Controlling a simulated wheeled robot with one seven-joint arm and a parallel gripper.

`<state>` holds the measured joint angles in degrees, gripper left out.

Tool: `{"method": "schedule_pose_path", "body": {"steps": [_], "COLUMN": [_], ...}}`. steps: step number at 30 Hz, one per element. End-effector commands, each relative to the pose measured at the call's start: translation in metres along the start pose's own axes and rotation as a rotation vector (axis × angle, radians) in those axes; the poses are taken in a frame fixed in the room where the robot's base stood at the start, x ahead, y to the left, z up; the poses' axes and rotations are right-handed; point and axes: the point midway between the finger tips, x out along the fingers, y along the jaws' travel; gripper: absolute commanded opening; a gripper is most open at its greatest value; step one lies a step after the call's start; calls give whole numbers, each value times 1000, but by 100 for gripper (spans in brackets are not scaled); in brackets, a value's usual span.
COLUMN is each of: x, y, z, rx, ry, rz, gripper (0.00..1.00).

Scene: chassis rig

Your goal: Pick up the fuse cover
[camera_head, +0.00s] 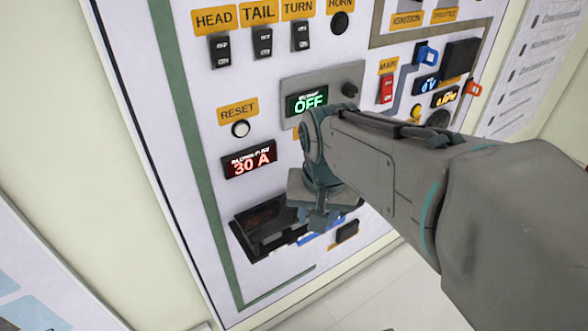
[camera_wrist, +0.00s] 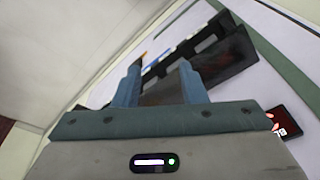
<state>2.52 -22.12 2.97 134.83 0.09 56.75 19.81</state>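In the head view my gripper (camera_head: 318,222) is at the right end of a black fuse box (camera_head: 262,228) low on the white panel. In the wrist view its two blue-grey fingers (camera_wrist: 160,72) stand apart. A dark, brownish flat piece (camera_wrist: 162,93), which may be the fuse cover, shows between them. I cannot tell whether the fingers touch it. The black fuse box (camera_wrist: 228,60) lies beyond the fingers, with several pale and blue slots in it. My gripper and arm hide part of the box in the head view.
The red 30 A display (camera_head: 250,160) is above the fuse box, with the reset button (camera_head: 240,128) over it. A small black part (camera_head: 347,232) is just right of my gripper. Switches and the green OFF display (camera_head: 307,101) fill the upper panel.

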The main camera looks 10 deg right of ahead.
Motion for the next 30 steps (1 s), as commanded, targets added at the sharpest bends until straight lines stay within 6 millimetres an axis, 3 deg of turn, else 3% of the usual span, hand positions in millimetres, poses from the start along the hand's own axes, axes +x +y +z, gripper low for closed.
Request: {"method": "schedule_pose_path", "body": {"steps": [3, 9, 16, 20, 30], "x": [-24, -47, -56, -43, 18], "y": [-7, -15, -19, -18, -16], "z": [-34, -78, -101, -100, -89], "rx": [261, 660, 890, 916, 914], "ry": [-48, -111, -144, -149, -148], "rz": [29, 82, 120, 127, 126], "gripper": [38, 38, 38, 38, 38]}}
